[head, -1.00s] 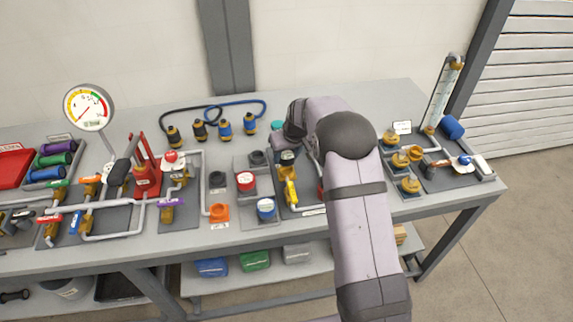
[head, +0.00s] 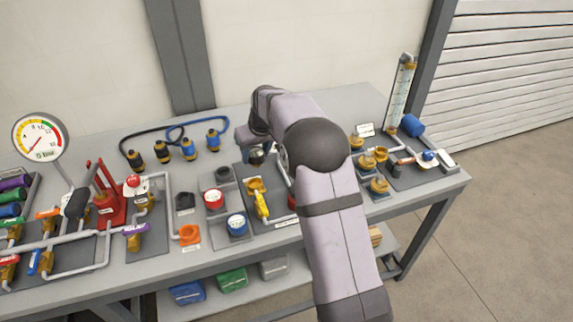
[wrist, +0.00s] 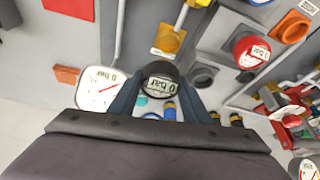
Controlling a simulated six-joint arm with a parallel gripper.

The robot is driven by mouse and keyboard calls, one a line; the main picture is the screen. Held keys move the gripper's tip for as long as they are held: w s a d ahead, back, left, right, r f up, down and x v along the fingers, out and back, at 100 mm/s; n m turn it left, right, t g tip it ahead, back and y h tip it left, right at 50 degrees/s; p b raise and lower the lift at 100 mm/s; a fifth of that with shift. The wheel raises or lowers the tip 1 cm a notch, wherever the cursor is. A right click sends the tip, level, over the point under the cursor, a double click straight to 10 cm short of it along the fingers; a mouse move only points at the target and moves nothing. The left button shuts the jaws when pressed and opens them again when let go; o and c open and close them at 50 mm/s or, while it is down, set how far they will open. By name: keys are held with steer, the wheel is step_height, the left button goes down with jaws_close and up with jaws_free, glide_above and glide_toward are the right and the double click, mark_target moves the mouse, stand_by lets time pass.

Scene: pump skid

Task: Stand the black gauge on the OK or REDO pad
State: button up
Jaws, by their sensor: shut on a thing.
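My gripper (wrist: 157,104) is shut on the black gauge (wrist: 158,80), a round body with a pale "0 bar" display facing the wrist camera. In the head view my gripper (head: 257,144) is raised over the back of the panel with the yellow valve, and the held gauge (head: 257,156) shows only partly beneath it.
A red-banded gauge (head: 214,199) and a blue-banded gauge (head: 237,225) stand beside an empty dark socket (head: 223,174). The yellow valve (head: 258,200) is right of them. Hose couplings (head: 188,149) lie behind. A red press-like stand (head: 107,200) rises at left.

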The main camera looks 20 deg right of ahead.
steer(key=shift+s+d+m+h, duration=1)
steer(key=shift+d+m, duration=1.1)
steer(key=shift+d, duration=8.35)
steer(key=shift+s+f+p, duration=0.15)
steer(key=shift+f+p, duration=1.55)
steer(key=shift+f, duration=3.45)
steer(key=shift+f, duration=0.2)
steer(key=o, duration=1.3)
steer(key=shift+r, duration=0.15)
steer(key=shift+r, duration=0.15)
steer(key=b+v, duration=0.3)
steer(key=v, duration=0.9)
steer(key=shift+d, duration=0.15)
